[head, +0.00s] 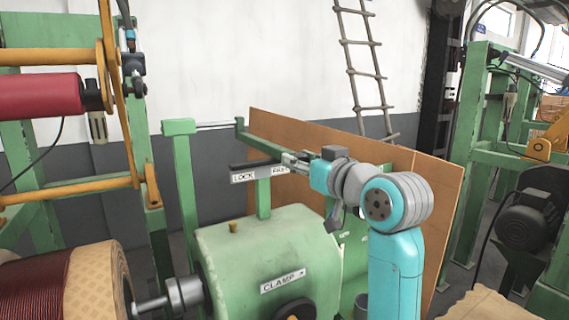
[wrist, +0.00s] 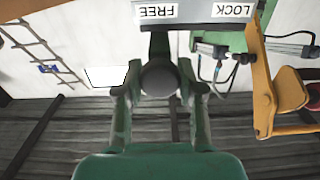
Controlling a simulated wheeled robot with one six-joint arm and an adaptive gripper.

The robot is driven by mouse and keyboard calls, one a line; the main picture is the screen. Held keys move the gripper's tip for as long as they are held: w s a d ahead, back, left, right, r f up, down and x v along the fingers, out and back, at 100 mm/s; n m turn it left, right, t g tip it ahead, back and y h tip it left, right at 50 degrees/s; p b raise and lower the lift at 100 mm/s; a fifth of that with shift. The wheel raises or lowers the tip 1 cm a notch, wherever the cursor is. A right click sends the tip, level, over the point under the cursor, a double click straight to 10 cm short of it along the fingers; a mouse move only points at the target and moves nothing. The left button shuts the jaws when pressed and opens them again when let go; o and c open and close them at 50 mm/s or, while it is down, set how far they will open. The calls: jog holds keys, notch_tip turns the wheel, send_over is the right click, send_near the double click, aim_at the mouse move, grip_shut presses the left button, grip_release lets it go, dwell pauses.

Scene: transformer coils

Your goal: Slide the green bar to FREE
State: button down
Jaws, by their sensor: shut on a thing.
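My gripper (head: 288,159) is at the right end of the dark rail (head: 250,167), close to the FREE label (head: 279,170). The LOCK label (head: 243,177) is at the rail's left end. In the wrist view, which is upside down, the fingers of my gripper (wrist: 158,68) stand either side of a dark round knob (wrist: 159,80) and are shut on it. A short stem (wrist: 159,46), apparently the green bar's, joins the knob to the rail, in line with the FREE label (wrist: 157,11) and apart from the LOCK label (wrist: 231,10). In the head view, my gripper hides most of the bar.
A green housing marked CLAMP (head: 240,245) stands below the rail. A brown board (head: 310,137) stands behind my arm. A green post (head: 183,190) rises to the left of the rail, and a yellow linkage (head: 120,100) stands further left.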

jog(key=shift+w+d, duration=0.1)
jog(key=shift+d, duration=0.1)
jog(key=c, duration=0.7)
grip_release()
jog(key=shift+d, duration=0.1)
jog(key=v, duration=1.2)
